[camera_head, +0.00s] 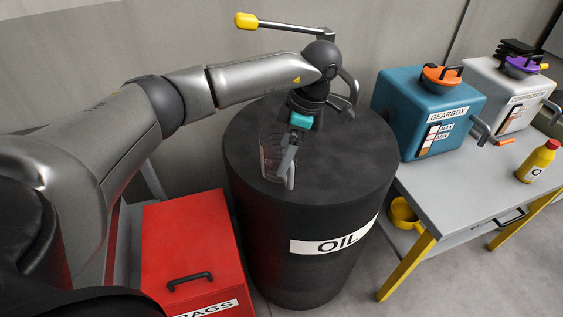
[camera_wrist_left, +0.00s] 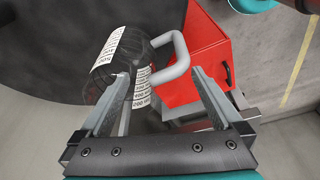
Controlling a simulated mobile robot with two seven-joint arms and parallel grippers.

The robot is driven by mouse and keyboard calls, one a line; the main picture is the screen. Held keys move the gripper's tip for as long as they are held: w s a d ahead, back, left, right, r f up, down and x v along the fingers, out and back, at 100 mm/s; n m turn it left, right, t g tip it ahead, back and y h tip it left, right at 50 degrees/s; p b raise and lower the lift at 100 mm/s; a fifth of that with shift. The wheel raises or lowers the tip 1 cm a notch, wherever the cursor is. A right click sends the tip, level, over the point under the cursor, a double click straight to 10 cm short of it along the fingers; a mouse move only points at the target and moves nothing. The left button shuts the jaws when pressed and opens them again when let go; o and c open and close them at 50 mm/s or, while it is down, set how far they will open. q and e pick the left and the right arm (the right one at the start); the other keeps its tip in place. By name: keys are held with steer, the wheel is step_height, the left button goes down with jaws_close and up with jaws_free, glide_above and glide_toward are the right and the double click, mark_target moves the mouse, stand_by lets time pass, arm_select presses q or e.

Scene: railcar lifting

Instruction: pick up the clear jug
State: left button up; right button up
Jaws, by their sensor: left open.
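The clear jug (camera_head: 270,150) stands on top of the black oil drum (camera_head: 300,225), near its left edge. In the left wrist view the jug (camera_wrist_left: 132,52) shows white scale labels and a grey loop handle (camera_wrist_left: 178,62). My left gripper (camera_head: 288,165) is over the drum top, right at the jug. Its fingers (camera_wrist_left: 160,85) are open, with the handle and part of the jug's side between or just beyond the tips. I cannot tell whether the fingers touch the handle. My right gripper is not in view.
A red rags bin (camera_head: 188,250) stands left of the drum. At right a grey table (camera_head: 450,190) bears a blue gearbox (camera_head: 425,110), a grey compressor (camera_head: 510,90) and a yellow bottle (camera_head: 538,162). A yellow-handled lever (camera_head: 247,21) rises behind my left wrist.

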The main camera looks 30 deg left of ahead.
arm_select(q)
steer(key=x, duration=0.5)
steer(key=shift+d+f, duration=0.1)
steer(key=shift+d, duration=0.1)
steer(key=shift+c, duration=0.4)
steer(key=shift+s, duration=0.1)
jaws_close()
stand_by(0.6)
